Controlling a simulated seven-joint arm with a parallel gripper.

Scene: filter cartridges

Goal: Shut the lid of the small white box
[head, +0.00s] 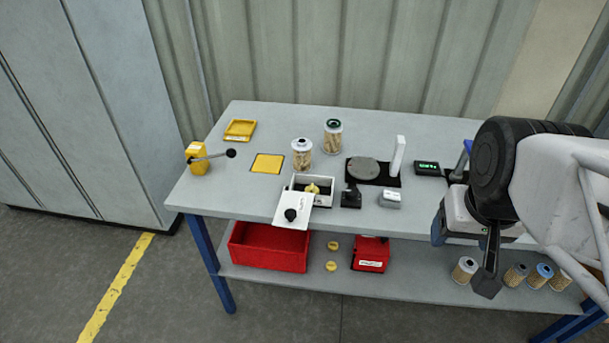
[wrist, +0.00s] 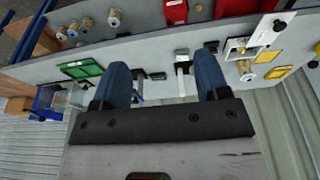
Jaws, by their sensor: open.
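The small white box (head: 327,198) stands near the front edge of the bench, with a yellow part (head: 312,188) inside. Its white lid (head: 299,200) is open, folded out toward the front, with a black knob (head: 291,214) on it. The lid also shows in the wrist view (wrist: 268,37), at the upper right. My gripper (wrist: 160,62) has its two blue fingers wide apart with nothing between them. In the head view it is at the right end of the bench, well away from the box, and partly hidden by my arm.
Two clear jars (head: 302,153) (head: 333,137) stand behind the box. A black fixture with a grey disc (head: 368,169) and a white post (head: 397,155) are to its right. A yellow lever unit (head: 199,160) is left. A red bin (head: 268,248) sits on the shelf below.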

